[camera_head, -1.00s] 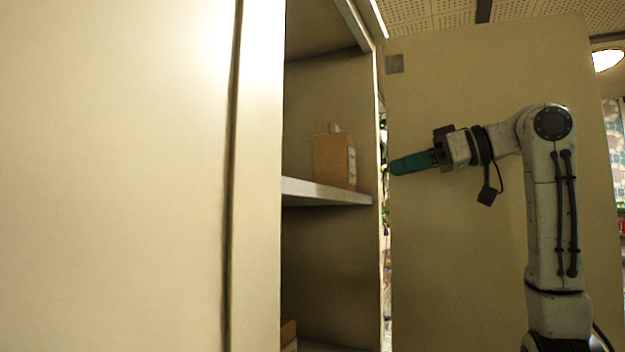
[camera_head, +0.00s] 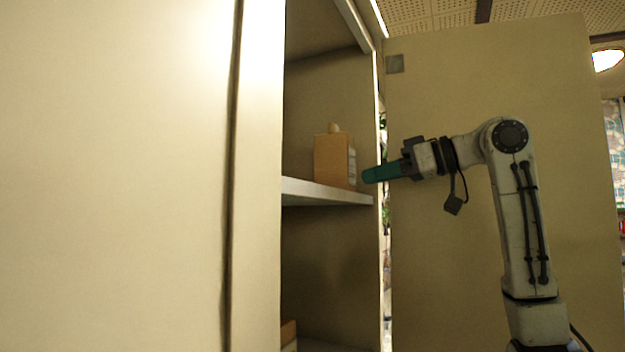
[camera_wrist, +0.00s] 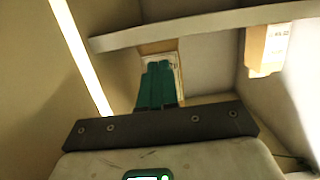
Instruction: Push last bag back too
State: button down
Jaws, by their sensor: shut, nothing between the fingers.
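A tan paper bag (camera_head: 330,160) with a pale label on its right side stands upright on the middle cabinet shelf (camera_head: 340,194). A small rounded pale thing shows above its top. My gripper (camera_head: 368,175) has teal fingers, closed together and empty. Its tips are at the shelf's open side, just right of the bag; I cannot tell whether they touch. In the wrist view, the closed fingers (camera_wrist: 157,78) cover much of a tan bag (camera_wrist: 160,47). A second tan bag (camera_wrist: 268,48) with a white label is at upper right, apart from the fingers.
A large cabinet panel (camera_head: 110,180) fills the left of the head view. An open door panel (camera_head: 440,270) stands behind my arm. Part of a brown thing (camera_head: 288,333) shows on the lower shelf. The space above the bag is clear.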

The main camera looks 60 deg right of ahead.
aim_at(323, 177)
jog(key=shift+r+x, duration=0.35)
jog(key=shift+x, duration=1.55)
jog(key=shift+r+x, duration=0.35)
jog(key=shift+x, duration=1.55)
jog(key=shift+r+x, duration=0.35)
jog(key=shift+x, duration=1.5)
jog(key=shift+w, duration=0.2)
jog(key=shift+s, duration=0.1)
jog(key=f+v, duration=0.1)
jog(key=v, duration=1.5)
jog(key=shift+s, duration=0.1)
